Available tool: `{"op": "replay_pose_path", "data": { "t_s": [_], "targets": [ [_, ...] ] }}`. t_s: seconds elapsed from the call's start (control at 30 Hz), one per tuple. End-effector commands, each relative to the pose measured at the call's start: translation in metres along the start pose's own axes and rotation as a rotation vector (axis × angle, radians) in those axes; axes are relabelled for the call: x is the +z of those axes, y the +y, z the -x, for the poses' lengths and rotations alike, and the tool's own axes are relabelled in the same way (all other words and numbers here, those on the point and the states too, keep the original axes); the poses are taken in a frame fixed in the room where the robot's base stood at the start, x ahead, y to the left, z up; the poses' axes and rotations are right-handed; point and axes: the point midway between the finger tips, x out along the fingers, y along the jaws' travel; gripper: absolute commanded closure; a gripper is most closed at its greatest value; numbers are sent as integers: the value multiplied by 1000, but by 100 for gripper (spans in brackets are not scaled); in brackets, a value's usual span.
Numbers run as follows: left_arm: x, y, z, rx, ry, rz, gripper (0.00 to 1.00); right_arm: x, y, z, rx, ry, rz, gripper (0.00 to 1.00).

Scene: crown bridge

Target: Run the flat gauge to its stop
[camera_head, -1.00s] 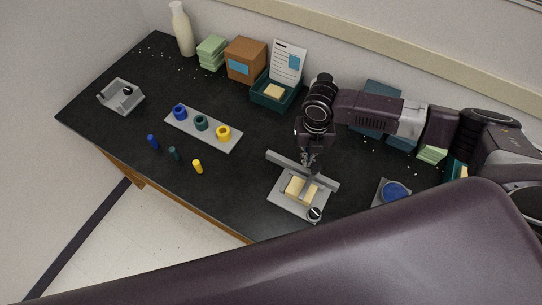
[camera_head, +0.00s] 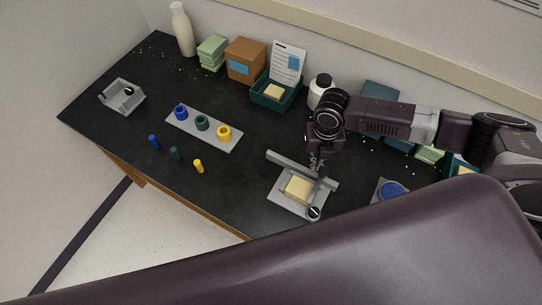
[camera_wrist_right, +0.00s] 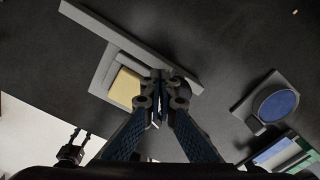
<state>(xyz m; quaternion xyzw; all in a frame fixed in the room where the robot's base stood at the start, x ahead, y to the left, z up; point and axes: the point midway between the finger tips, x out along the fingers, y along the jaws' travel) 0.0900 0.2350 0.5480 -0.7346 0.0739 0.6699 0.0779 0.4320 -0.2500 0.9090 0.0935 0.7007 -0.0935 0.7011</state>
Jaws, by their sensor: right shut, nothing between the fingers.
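A grey fixture (camera_head: 287,199) with a raised back wall (camera_head: 285,165) stands near the table's front edge. A cream block (camera_head: 298,188) lies on it. A narrow grey piece (camera_head: 317,190) shows at the block's right side; I cannot tell for sure whether this is the flat gauge. My right gripper (camera_head: 317,174) is shut and empty, pointing down at the wall's right part, beside the block. In the right wrist view its fingers (camera_wrist_right: 163,88) hide the block's right side; I cannot tell whether they touch anything. My left gripper (camera_wrist_right: 81,133) shows small, its fingers apart.
A blue round dish (camera_head: 393,189) stands to the right. A grey strip (camera_head: 185,128) with three coloured rings lies left, with three pegs before it. A white bottle (camera_head: 321,88) stands behind my right arm.

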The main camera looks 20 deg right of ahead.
Motion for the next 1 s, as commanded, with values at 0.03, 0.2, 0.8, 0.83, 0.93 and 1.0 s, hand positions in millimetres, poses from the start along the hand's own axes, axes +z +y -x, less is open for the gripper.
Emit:
{"op": "replay_pose_path", "data": {
  "t_s": [0.03, 0.2, 0.8, 0.83, 0.93, 1.0],
  "targets": [
    [0, 0, 2, 0, 0, 0, 60, -2, -3, 0, -4, 2, -1, 100],
    [0, 0, 4, 0, 0, 0, 60, -4, -8, 0, -5, 2, -1, 100],
    [-1, 0, 10, 0, 0, 0, 60, -11, -21, 0, -4, 2, -1, 100],
    [-1, 0, 10, 0, 0, 0, 60, -11, -20, 0, -3, 2, -1, 100],
    [-1, 0, 10, 0, 0, 0, 60, -10, -18, 0, -2, 1, -1, 100],
    [-1, 0, 11, 0, 0, 0, 60, -8, -15, 0, -1, 1, -1, 100]
  ]
}}
